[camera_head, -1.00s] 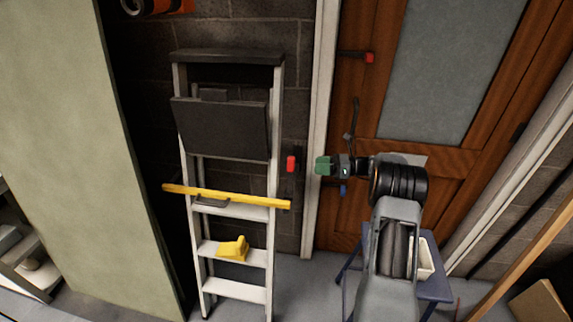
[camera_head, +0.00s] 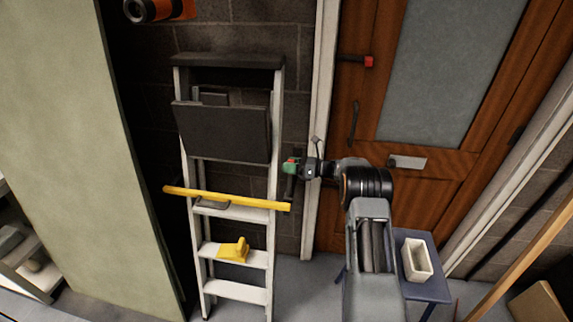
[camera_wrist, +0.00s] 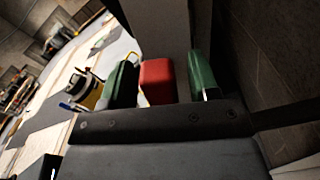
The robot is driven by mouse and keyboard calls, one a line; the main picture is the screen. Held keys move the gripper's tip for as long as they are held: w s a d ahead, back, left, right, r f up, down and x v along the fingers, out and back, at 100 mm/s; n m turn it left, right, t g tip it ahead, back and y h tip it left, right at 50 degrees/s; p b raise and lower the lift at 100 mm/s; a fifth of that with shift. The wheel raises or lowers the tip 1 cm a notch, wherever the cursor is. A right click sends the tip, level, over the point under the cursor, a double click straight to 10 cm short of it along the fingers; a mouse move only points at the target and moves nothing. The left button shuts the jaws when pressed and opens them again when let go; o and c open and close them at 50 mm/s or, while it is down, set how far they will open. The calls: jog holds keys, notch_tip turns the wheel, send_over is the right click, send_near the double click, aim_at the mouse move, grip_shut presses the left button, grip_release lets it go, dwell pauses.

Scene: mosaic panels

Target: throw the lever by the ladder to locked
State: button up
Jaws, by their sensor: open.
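The lever by the ladder shows its red grip (camera_wrist: 157,80) in the wrist view, between my two green fingertips. My gripper (camera_head: 290,166) is open around the red grip, with a gap visible on the right side; I cannot tell whether the left finger touches it. In the head view the fingertips cover most of the lever, on the wall between the ladder (camera_head: 277,120) and the white door frame. Its shaft and any locked mark are hidden.
A yellow spirit level (camera_head: 228,199) juts across the ladder just below my gripper. Another red-tipped handle (camera_head: 369,61) sits higher on the wooden door (camera_head: 435,195). A blue stool (camera_head: 432,292) with a white bin (camera_head: 417,260) stands right of my arm.

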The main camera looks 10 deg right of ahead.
jog(key=shift+w+a, duration=0.2)
jog(key=shift+a, duration=0.35)
grip_shut()
